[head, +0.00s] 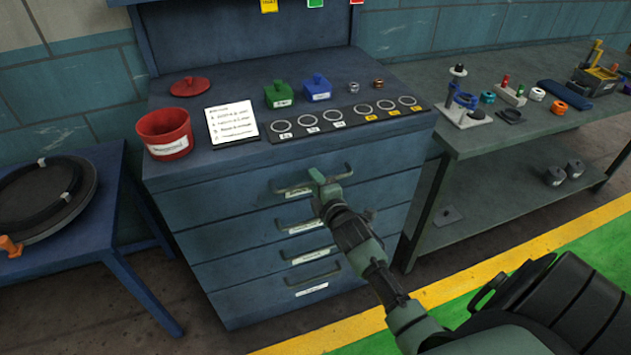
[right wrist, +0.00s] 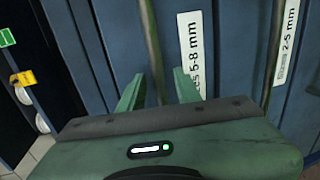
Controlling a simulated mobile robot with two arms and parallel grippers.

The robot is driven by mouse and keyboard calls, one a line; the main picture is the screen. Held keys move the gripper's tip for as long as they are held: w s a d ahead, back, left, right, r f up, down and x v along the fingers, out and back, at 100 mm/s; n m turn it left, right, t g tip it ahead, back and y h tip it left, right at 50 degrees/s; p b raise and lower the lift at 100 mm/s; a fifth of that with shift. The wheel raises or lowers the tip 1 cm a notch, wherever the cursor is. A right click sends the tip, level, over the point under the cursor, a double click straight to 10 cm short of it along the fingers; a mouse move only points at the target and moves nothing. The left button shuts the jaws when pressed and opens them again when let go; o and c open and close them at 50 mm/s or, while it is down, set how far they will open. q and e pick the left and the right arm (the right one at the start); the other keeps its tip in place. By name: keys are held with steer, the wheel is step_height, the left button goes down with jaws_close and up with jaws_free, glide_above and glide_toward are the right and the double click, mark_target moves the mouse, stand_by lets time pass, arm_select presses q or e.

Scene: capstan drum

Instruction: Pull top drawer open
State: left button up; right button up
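The top drawer (head: 230,202) is the uppermost drawer front of a blue cabinet and looks flush with the cabinet. Its bar handle (head: 290,188) runs along the front, with a white label just below. My right gripper (head: 329,178) is at the right half of this handle. In the right wrist view, the two green fingers (right wrist: 159,88) are spread, with the handle bar (right wrist: 152,45) passing between them. A gap shows on both sides of the bar. The label beside it reads "5-8 mm". My left gripper is in neither view.
Several lower drawers with handles (head: 312,276) are below. On the cabinet top stand a red bin (head: 165,135), a white card (head: 231,124), green and blue boxes and a strip of rings. A blue table (head: 95,250) stands left, a green bench (head: 480,140) right.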

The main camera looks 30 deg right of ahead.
steer(key=shift+w, duration=0.2)
jaws_close()
stand_by(1.3)
